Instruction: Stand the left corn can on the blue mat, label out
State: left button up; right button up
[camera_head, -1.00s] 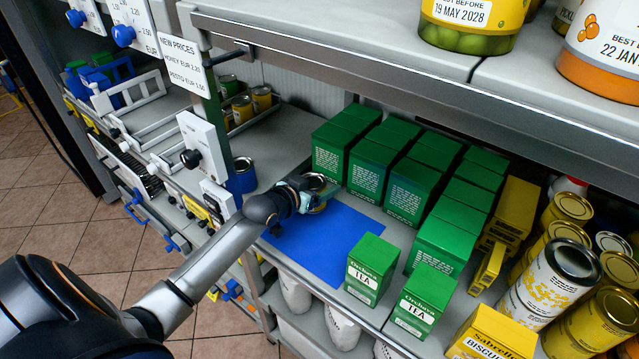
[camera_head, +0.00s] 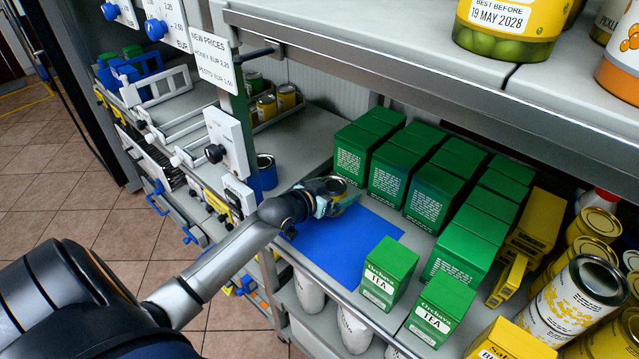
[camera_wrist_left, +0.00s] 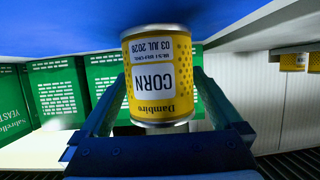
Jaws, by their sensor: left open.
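The corn can (camera_wrist_left: 160,80) is yellow with silver rims and a white label. In the left wrist view the picture is upside down. The can stands upright, its base at the blue mat, and the CORN label faces my wrist. In the head view its lid (camera_head: 335,185) shows at the back left part of the blue mat (camera_head: 345,250). My left gripper (camera_head: 328,198) is around the can, with one finger on each side (camera_wrist_left: 160,95). The fingers are open, with gaps beside the can. My right gripper is not in view.
Green tea boxes (camera_head: 390,270) stand close to the mat's right side, with more green boxes (camera_head: 350,155) behind. A blue can (camera_head: 266,172) stands left of my gripper. Other yellow cans (camera_head: 287,97) sit in a tray at the back left. The upper shelf (camera_head: 400,75) overhangs.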

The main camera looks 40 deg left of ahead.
pick_arm(q)
jog(key=p+v, duration=0.1)
jog(key=v, duration=1)
jog(key=shift+r, duration=0.2)
